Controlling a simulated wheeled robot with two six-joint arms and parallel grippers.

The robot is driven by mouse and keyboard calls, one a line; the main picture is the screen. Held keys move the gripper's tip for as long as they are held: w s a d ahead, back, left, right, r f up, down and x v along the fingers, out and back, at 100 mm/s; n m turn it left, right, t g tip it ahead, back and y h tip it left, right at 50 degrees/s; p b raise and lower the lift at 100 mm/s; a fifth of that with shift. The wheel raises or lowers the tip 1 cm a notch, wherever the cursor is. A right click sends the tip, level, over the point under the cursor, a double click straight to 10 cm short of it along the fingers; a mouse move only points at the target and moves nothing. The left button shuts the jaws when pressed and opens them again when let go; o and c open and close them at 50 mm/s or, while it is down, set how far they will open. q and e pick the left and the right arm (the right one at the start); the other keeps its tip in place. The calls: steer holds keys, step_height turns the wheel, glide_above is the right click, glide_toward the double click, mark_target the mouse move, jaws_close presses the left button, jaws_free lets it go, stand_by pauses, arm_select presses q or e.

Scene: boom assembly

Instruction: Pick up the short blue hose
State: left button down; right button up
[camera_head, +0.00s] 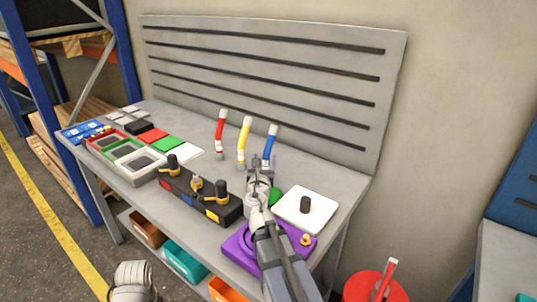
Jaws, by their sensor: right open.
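The short blue hose (269,143) stands upright near the back of the grey workbench (305,162), with a pale end at its top. My right gripper (262,161) is open, its fingertips at the lower part of the blue hose in the picture. Whether the fingers are around the hose or just in front of it, I cannot tell. The gripper hides the hose's lower end. A yellow hose (244,140) and a red hose (220,133) stand to the left of the blue one. My left gripper is not seen.
A black block with brass-and-black fittings (186,188) lies left of my right arm. A purple plate (238,246), a green round part (275,196) and a white plate (319,199) are close to the arm. A slotted grey back panel (270,58) rises behind the hoses.

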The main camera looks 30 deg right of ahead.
mark_target(267, 153)
steer(key=shift+f+x, duration=0.15)
steer(key=shift+x, duration=1.15)
steer(key=shift+f+x, duration=0.1)
steer(key=shift+x, duration=1.2)
steer(key=shift+s+d, duration=0.15)
jaws_close()
